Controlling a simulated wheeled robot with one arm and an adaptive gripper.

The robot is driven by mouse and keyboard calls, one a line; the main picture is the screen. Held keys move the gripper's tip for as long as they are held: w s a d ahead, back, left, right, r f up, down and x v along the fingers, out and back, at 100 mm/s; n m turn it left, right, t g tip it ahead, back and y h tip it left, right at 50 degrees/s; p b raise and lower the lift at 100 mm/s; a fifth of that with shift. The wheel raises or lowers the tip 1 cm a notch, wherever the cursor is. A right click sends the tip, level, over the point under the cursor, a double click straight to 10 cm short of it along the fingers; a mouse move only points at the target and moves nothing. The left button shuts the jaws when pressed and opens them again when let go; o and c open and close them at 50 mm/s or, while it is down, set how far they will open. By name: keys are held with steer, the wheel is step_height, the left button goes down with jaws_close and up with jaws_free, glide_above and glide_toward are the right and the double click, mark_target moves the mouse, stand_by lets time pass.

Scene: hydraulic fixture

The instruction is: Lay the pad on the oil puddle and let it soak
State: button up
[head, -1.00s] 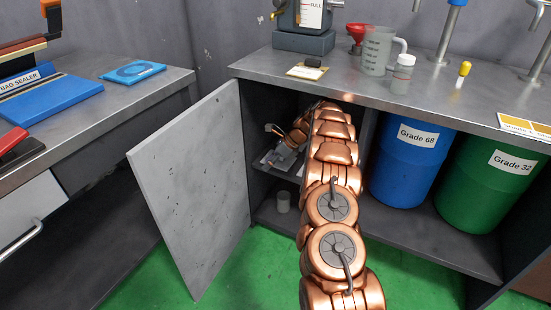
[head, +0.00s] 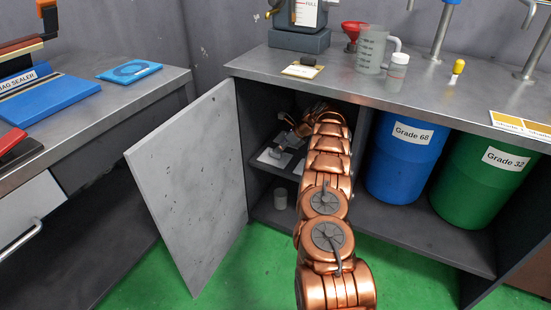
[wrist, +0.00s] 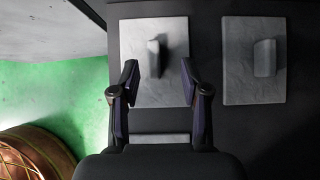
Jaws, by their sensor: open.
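Two light grey square pads lie side by side on the dark shelf inside the open cabinet, each with a raised grip block. In the wrist view, the left pad (wrist: 178,90) is under my gripper (wrist: 158,80), and the right pad (wrist: 240,88) lies apart from it. My gripper is open, its fingers to either side of the left pad's block, slightly short of it in the picture. I cannot tell whether they touch the pad. In the head view, my arm partly hides the pads and gripper. No oil puddle can be made out.
The cabinet door (head: 190,180) stands open on the left of my arm. A blue Grade 68 drum (head: 403,165) and a green Grade 32 drum (head: 483,180) stand right of it. The counter (head: 400,95) is overhead.

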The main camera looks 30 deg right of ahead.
mark_target(275, 155)
steer(key=x, duration=0.2)
steer(key=b+x, duration=0.1)
steer(key=shift+s+a+f, duration=0.2)
steer(key=shift+a+f, duration=0.05)
steer(key=shift+a, duration=0.05)
steer(key=shift+w+a+f, duration=0.2)
steer(key=shift+w+f, duration=0.2)
steer(key=shift+f, duration=0.15)
jaws_close()
